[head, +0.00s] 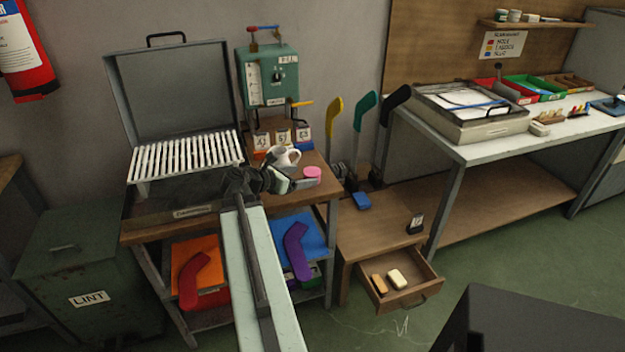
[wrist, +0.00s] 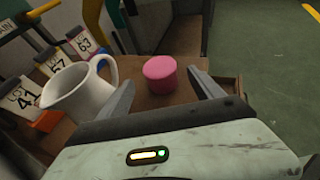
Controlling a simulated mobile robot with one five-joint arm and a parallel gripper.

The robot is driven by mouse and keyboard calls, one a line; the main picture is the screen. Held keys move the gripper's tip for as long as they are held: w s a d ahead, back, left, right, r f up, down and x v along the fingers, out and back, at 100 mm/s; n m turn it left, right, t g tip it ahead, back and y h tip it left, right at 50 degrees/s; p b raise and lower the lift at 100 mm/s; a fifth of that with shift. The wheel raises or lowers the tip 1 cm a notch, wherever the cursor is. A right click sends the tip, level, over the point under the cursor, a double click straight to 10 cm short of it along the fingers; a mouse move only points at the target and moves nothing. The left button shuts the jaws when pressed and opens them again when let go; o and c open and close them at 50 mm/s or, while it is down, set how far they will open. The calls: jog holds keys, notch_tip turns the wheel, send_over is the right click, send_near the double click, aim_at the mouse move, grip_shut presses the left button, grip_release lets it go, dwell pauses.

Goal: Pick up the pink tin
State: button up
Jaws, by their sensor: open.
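The pink tin (head: 312,173) is a small round pink cylinder standing on the right part of the wooden workbench top (head: 318,196). In the wrist view the pink tin (wrist: 160,74) is upright between and a little beyond my fingertips. My gripper (wrist: 163,82) is open and empty, its two grey fingers spread to either side of the tin. In the head view my gripper (head: 296,183) is small, at the end of my arm, just left of the tin. Whether a finger touches the tin cannot be told.
A white jug (wrist: 84,100) stands close left of my gripper, and it also shows in the head view (head: 285,157). Numbered lot cards (wrist: 52,70) stand behind it. A lower wooden table (head: 385,222) with a blue block (head: 361,201) and an open drawer (head: 402,293) is to the right.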

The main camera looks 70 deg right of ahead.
aim_at(312, 174)
jog(key=b+x, duration=0.2)
jog(key=x, duration=0.3)
jog(key=shift+s+d+f, duration=0.15)
jog(key=shift+d+f, duration=0.05)
jog(key=shift+d, duration=0.05)
jog(key=shift+r, duration=0.1)
jog(key=c, duration=1.5)
jog(key=shift+r, duration=0.1)
